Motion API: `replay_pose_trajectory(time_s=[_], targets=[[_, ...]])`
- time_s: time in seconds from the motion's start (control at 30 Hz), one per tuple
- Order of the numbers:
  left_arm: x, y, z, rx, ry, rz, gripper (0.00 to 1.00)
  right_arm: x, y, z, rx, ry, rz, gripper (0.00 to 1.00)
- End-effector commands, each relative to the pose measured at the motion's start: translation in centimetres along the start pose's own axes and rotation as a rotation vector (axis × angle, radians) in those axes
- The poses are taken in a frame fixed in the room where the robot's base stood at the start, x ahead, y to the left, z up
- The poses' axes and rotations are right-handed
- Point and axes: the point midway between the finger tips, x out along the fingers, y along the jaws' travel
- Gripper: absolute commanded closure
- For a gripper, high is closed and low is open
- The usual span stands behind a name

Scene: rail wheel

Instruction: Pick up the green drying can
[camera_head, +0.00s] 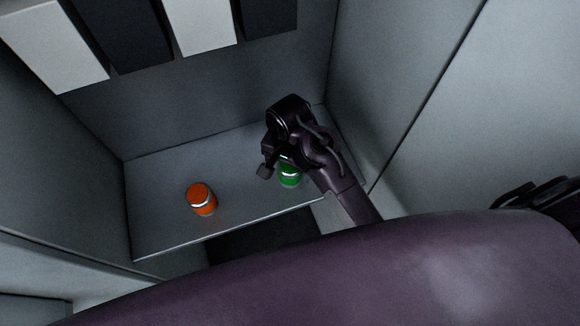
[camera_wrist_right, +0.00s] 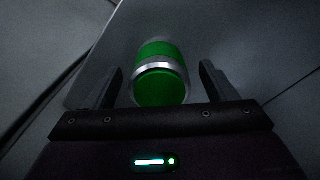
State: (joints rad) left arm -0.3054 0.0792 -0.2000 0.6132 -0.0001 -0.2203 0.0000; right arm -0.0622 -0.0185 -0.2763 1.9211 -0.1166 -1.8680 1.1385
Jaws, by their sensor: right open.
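The green drying can (camera_head: 290,178) stands on a grey shelf (camera_head: 155,219), partly hidden behind my right gripper (camera_head: 276,172). In the right wrist view the green can (camera_wrist_right: 161,86), with a silver band, lies between the two fingers of my right gripper (camera_wrist_right: 160,88). The fingers are open, with a gap on each side of the can. An orange can (camera_head: 202,198) with a light band stands on the shelf to the left. My left gripper is not in view.
Grey walls enclose the shelf at the back, left and right (camera_head: 395,80). Black and white panels (camera_head: 205,25) hang above the back. The shelf's front edge drops to a dark gap (camera_head: 265,240). Bare shelf lies between the two cans.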

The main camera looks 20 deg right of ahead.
Motion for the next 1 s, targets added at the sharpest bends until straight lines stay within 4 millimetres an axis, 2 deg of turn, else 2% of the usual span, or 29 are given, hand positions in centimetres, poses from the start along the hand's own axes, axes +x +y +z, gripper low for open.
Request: replay_pose_trajectory(time_s=[0.03, 0.2, 0.47, 0.87, 1.0], targets=[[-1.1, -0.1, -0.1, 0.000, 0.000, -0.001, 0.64, 0.3, 0.3, -0.2, 0.000, -0.003, 0.005, 0.22], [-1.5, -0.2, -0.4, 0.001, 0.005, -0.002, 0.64, 2.6, 0.2, -0.3, -0.001, 0.000, 0.003, 0.22], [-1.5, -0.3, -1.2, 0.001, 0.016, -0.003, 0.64, 3.0, 0.2, -0.3, -0.001, 0.001, 0.000, 0.22], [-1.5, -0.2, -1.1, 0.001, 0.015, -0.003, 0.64, 3.0, 0.2, -0.3, -0.001, 0.001, 0.000, 0.73], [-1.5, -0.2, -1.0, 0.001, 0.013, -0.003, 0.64, 3.0, 0.1, -0.3, -0.001, 0.001, -0.001, 0.75]])
